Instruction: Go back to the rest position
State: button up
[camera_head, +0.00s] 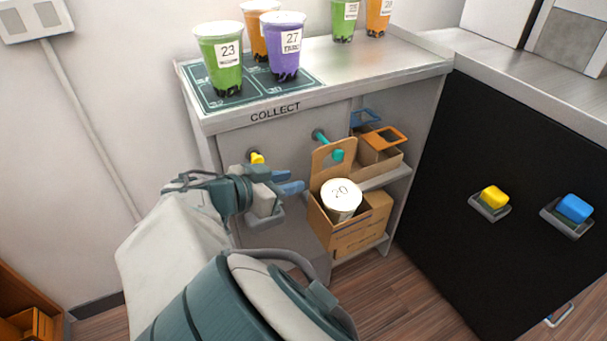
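My gripper (283,201) is in the middle of the picture, in front of the cabinet marked COLLECT (270,112). Its blue-tipped fingers point right, toward the cardboard carrier, with a gap between them and nothing seen held. The carrier (351,237) stands upright on a low shelf, just right of my fingers. A cup with a white lid marked 20 (341,198) sits in it. My fingers look apart from the carrier and the cup. My arm comes up from the bottom of the picture.
Cups marked 23 (225,60) and 27 (285,50) stand on a dark mat (254,98) on the counter. Yellow (257,158) and teal (327,143) pegs stick out of the cabinet front. A black panel at right bears yellow (494,196) and blue (574,208) buttons.

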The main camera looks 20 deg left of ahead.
jog(key=w+d+r+g+p, duration=0.1)
jog(key=d+r+g+p, duration=0.15)
jog(key=d, duration=0.45)
jog(key=w+d+r+n+g+p, duration=0.1)
jog(key=d+g+p, duration=0.25)
jog(key=d, duration=0.45)
jog(key=w+d+r+g+p, duration=0.1)
jog(key=d+g+p, duration=0.2)
jog(key=d, duration=0.4)
jog(key=s+d+r+n+y+p, duration=0.3)
jog(key=s+d+r+y+p, duration=0.3)
jog(key=s+d+r+p, duration=0.5)
jog(key=d+r, duration=0.3)
jog(key=d, duration=0.1)
jog(key=shift+s+n, duration=0.3)
jog(key=shift+n, duration=0.1)
jog(key=shift+d, duration=0.1)
dwell(0.3)
